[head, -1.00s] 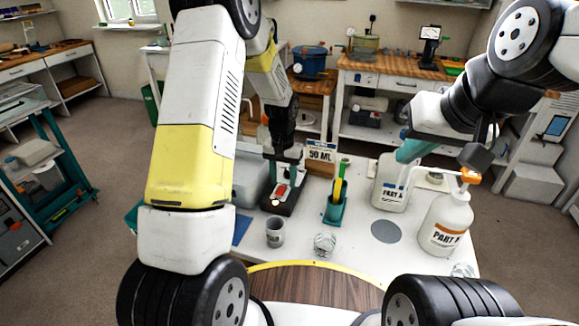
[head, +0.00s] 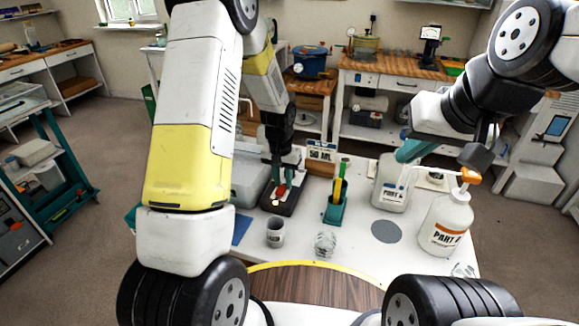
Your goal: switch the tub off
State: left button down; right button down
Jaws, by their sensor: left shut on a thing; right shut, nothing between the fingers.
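A black switch box (head: 290,207) with a red switch part (head: 281,190) and a small pale round lamp or button (head: 275,203) stands on the white table. My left gripper (head: 283,182) is over it, shut on the red part; the fingers partly hide it. The grey tub (head: 249,188) stands just left of the switch box, partly hidden behind my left arm. My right gripper (head: 405,158) is shut and empty by the white jug (head: 390,190), near the orange pump of the white PART A bottle (head: 445,222).
A grey cup (head: 275,232), a clear cup (head: 325,243) and a green holder (head: 335,210) with upright sticks stand on the table (head: 345,265). A 50 ML sign (head: 321,153) stands behind. A grey disc (head: 386,231) lies right of centre.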

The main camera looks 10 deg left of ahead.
aim_at(280, 191)
pick_arm(q)
jog(key=shift+s+r+t, duration=0.15)
jog(key=shift+s+t, duration=0.15)
jog(key=shift+t, duration=0.8)
jog(key=c, duration=1.2)
grip_release()
jog(key=shift+v, duration=3.85)
jog(key=shift+a, duration=0.2)
